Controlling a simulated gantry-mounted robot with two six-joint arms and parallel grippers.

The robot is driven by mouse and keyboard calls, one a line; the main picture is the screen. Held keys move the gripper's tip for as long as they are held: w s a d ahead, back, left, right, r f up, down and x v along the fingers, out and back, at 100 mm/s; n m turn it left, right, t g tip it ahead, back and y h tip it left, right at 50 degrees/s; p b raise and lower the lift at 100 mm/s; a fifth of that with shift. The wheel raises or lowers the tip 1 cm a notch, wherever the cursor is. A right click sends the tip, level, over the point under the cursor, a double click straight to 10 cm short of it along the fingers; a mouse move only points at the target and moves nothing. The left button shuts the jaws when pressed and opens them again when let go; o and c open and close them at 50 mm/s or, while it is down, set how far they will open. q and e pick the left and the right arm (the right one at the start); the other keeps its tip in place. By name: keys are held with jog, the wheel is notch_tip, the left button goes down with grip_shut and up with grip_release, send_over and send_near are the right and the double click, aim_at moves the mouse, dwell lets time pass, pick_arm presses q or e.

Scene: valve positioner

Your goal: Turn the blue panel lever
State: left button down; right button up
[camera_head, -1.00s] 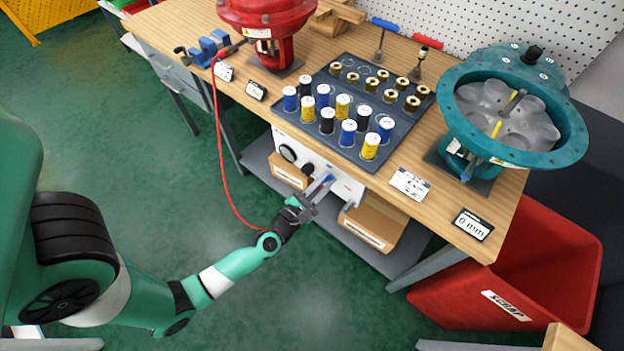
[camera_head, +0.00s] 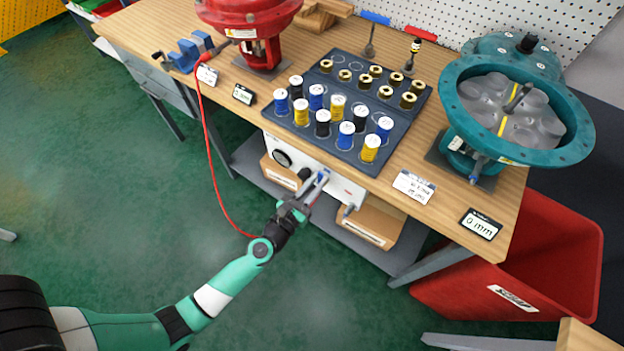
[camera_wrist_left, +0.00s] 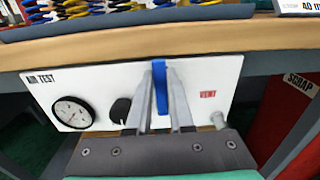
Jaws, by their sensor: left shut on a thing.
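The white test panel (camera_head: 276,150) hangs below the front edge of the workbench, and it fills the middle of the left wrist view (camera_wrist_left: 100,68). Its blue lever (camera_wrist_left: 159,85) points roughly upright in the left wrist view, between the two fingers of my left gripper (camera_wrist_left: 164,80). In the head view, my left gripper (camera_head: 312,190) reaches up to the panel at the blue lever (camera_head: 323,177), and its fingers are shut on it. My right gripper is not in view.
The panel has a round gauge (camera_wrist_left: 71,113), a black knob (camera_wrist_left: 121,110) and a small metal fitting (camera_wrist_left: 218,120). Cardboard boxes (camera_head: 366,222) sit on the shelf below. A red scrap bin (camera_head: 545,240) stands at right.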

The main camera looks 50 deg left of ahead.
pick_arm(q)
jog(key=c, duration=0.8)
grip_release()
jog(key=shift+s, duration=0.1)
jog(key=v, duration=1.1)
jog(key=shift+s+b, duration=0.2)
jog(key=shift+b, duration=0.2)
jog(key=shift+r, duration=0.1)
